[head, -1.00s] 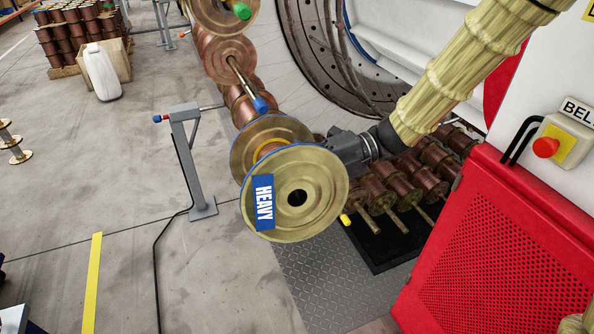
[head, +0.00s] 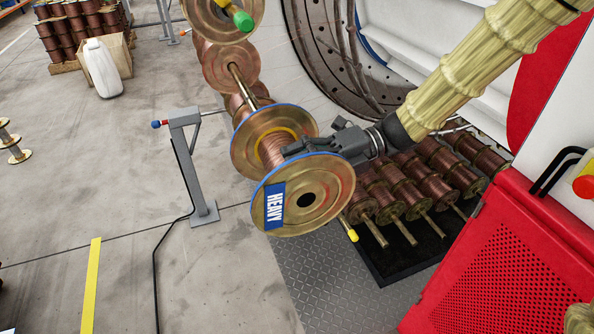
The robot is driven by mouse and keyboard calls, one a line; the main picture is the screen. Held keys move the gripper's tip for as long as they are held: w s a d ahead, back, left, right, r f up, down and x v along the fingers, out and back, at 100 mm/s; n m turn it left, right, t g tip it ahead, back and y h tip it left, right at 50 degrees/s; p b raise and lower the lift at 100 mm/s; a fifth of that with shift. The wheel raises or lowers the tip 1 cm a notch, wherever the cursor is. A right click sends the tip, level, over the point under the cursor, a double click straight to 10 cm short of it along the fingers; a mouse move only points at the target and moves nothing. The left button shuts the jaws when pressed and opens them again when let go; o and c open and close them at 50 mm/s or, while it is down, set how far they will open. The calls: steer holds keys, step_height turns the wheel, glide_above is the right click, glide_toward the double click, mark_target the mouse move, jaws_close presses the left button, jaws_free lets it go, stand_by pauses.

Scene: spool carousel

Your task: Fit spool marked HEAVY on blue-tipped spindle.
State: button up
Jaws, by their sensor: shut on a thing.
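The spool marked HEAVY (head: 325,182) has brass-coloured flanges with blue rims, copper winding and a blue label on its near flange. My gripper (head: 290,148) is shut on it between the flanges, from the right. The spool is tilted, its near flange facing down and towards the camera. The hole in that flange is dark, with no tip showing in it. A bare spindle rod (head: 239,83) runs from the carousel to behind the spool's far flange. Its end is hidden, so I cannot tell whether it has entered the spool.
A green-tipped spindle (head: 242,20) with a spool is above, a yellow-tipped one (head: 348,229) below right. Several copper spools (head: 440,165) lie at right beside a red perforated guard (head: 500,265). A grey post (head: 192,165) stands left. The floor at left is largely clear.

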mark_target(295, 139)
steer(key=shift+w+r, duration=0.1)
steer(key=shift+w, duration=0.1)
steer(key=shift+w+a+b, duration=0.15)
steer(key=shift+w+a, duration=0.1)
steer(key=shift+w, duration=0.5)
steer(key=shift+w+a+b, duration=0.1)
steer(key=shift+w+a, duration=0.2)
steer(key=shift+w, duration=0.45)
steer(key=shift+w+a+b, duration=0.15)
steer(key=shift+w+a, duration=0.1)
steer(key=shift+w, duration=0.5)
steer(key=shift+w+a+r+b, duration=0.15)
steer(key=shift+w+a, duration=0.15)
steer(key=shift+w, duration=0.65)
steer(key=shift+w+a+f+b, duration=0.15)
steer(key=shift+w+a, duration=0.15)
steer(key=shift+w, duration=0.65)
stand_by(0.4)
steer(key=shift+w+a+r+b, duration=0.15)
steer(key=shift+w+a, duration=0.3)
steer(key=shift+w, duration=0.95)
steer(key=shift+w+a+f+b, duration=0.15)
steer(key=shift+w+a, duration=0.3)
steer(key=shift+w, duration=0.95)
steer(key=shift+w+a+r+b, duration=0.2)
steer(key=shift+w+a, duration=0.25)
steer(key=shift+w, duration=0.95)
steer(key=shift+w, duration=0.1)
